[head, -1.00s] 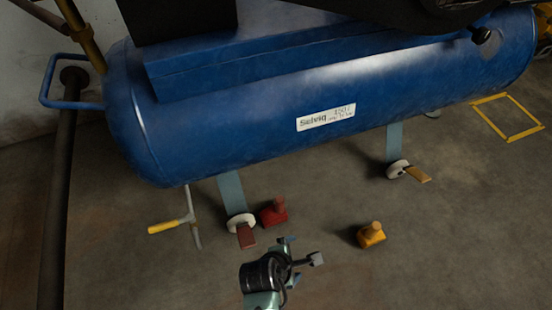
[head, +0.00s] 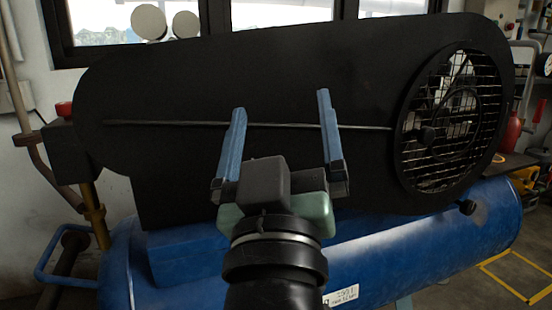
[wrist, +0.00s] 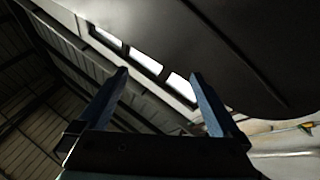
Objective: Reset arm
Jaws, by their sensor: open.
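My gripper (head: 281,135) is raised in the middle of the head view, its two blue fingers wide apart and nothing between them. It stands in front of the compressor's black belt guard (head: 180,165); I cannot tell the exact gap. In the wrist view my gripper (wrist: 160,95) also shows open and empty, with the dark guard (wrist: 255,50) at upper right and a roof at left. The blue compressor tank (head: 440,235) lies below the guard, partly hidden by my arm.
A wire-mesh grille (head: 452,120) is at the guard's right end. A blue tube handle (head: 65,255) juts out at left. A yellow floor outline (head: 515,275) is at lower right. Windows (head: 285,12) are behind.

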